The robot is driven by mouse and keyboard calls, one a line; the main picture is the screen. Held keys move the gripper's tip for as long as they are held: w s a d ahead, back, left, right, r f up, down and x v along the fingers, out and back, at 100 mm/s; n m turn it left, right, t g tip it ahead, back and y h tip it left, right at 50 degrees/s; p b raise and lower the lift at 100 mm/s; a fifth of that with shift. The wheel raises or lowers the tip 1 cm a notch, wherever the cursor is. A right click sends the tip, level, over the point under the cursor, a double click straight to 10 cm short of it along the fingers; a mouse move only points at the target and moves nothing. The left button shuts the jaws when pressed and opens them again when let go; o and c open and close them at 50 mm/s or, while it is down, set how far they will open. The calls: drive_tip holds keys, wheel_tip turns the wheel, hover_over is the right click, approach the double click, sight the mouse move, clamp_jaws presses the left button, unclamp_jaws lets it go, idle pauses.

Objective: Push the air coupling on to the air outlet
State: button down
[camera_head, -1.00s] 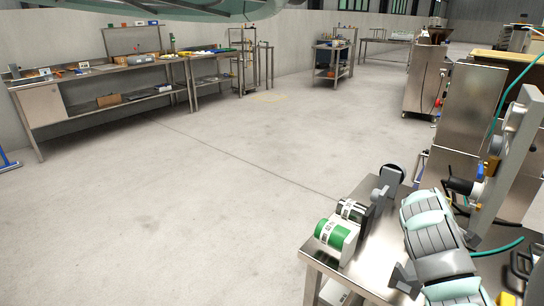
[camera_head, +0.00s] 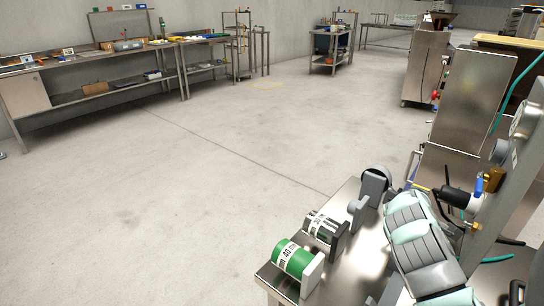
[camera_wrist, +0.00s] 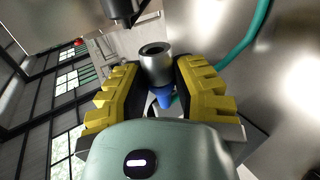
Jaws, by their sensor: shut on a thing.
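In the wrist view my gripper (camera_wrist: 158,84), with black and yellow fingers, is shut on the air coupling (camera_wrist: 155,62). The coupling is a silver sleeve with an open round end pointing away from my palm and a blue part below it between the fingers. A dark cylinder (camera_wrist: 121,8), probably the end of the air outlet, is at the top edge, apart from the coupling and left of it. In the head view the air outlet (camera_head: 457,197) appears as a black cylinder with silver, blue and brass fittings beside a grey post. My gripper and the coupling are not visible there.
A teal hose (camera_wrist: 246,42) curves behind the coupling. In the head view a steel table (camera_head: 347,262) carries a green roll (camera_head: 293,260) and a black-and-white roll (camera_head: 320,227) near my arm. Steel machines stand at the right. The floor (camera_head: 230,170) is clear.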

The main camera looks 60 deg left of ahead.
drive_tip(key=w+d+p, duration=0.2)
drive_tip(key=d+p, duration=0.2)
drive_tip(key=d, duration=0.2)
idle(0.6)
drive_tip(key=shift+d+p, duration=0.25)
drive_tip(key=shift+p, duration=0.05)
idle(0.9)
drive_tip(key=shift+w+d, duration=0.1)
drive_tip(key=shift+d, duration=0.2)
drive_tip(key=shift+w+d+p, duration=0.15)
drive_tip(key=shift+d+p, duration=0.35)
drive_tip(key=shift+d, duration=0.05)
drive_tip(key=shift+w+d+p, duration=0.15)
drive_tip(key=shift+d+p, duration=0.35)
drive_tip(key=shift+d, duration=0.05)
idle(0.4)
